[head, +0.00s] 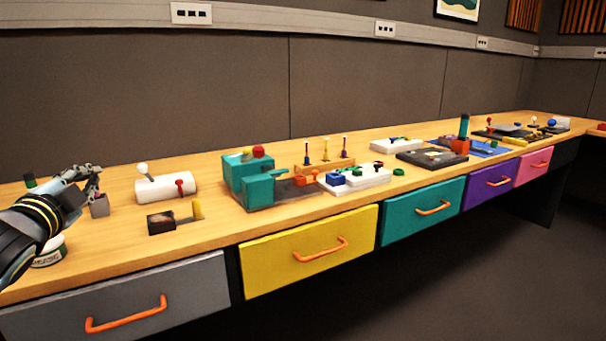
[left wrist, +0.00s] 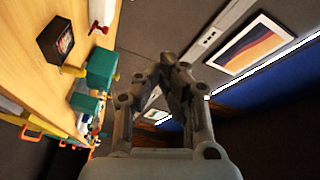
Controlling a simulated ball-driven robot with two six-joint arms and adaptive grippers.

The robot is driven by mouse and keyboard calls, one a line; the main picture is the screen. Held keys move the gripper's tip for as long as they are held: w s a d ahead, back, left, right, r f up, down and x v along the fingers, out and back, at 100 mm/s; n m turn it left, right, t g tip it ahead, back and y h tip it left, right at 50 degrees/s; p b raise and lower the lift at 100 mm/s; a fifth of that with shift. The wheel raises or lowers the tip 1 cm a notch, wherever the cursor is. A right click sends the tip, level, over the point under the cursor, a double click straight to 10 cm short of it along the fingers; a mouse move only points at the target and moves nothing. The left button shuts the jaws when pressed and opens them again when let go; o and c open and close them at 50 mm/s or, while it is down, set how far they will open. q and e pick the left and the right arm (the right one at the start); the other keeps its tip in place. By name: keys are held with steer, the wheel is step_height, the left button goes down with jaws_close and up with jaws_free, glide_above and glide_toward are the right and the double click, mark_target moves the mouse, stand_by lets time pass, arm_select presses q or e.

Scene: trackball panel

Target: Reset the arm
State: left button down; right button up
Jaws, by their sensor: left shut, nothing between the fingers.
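My left gripper (head: 92,172) is at the left end of the bench in the head view, close by a small grey block. The left wrist view shows its fingers (left wrist: 172,62) closed together at the tips with nothing between them. My left arm comes in from the left edge, over the bench's front left part. My right gripper is not in view. The bench (head: 226,222) is wood-topped and runs from the lower left to the far right.
A white cylinder (head: 152,189) with a white knob and a red lever, a dark box (head: 160,222) and a teal block machine (head: 248,185) stand right of the gripper. Coloured drawers, including a yellow one (head: 275,262), line the front. The floor (head: 450,275) is clear.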

arm_select(q)
steer(key=s+d+f+n+g, duration=0.3)
steer(key=s+f+g, duration=0.15)
steer(key=s, duration=0.45)
steer(key=s+d+f+n+g, duration=0.25)
steer(key=s+f, duration=0.35)
steer(key=s, duration=0.3)
steer(key=s+d+f+n+g, duration=0.2)
steer(key=s+f+n+g, duration=0.3)
steer(key=s, duration=0.4)
steer(key=s+d+f+g+h, duration=0.2)
steer(key=s+d+g, duration=0.15)
steer(key=s, duration=0.85)
step_height(320, 180, down, 27)
steer(key=s+a+b, duration=0.2)
steer(key=b, duration=0.1)
steer(key=s+a+f+n+g+b, duration=0.1)
steer(key=s+f+g+b, duration=0.1)
steer(key=s+f, duration=1.7)
steer(key=shift+s+f, duration=0.3)
steer(key=shift+s, duration=0.35)
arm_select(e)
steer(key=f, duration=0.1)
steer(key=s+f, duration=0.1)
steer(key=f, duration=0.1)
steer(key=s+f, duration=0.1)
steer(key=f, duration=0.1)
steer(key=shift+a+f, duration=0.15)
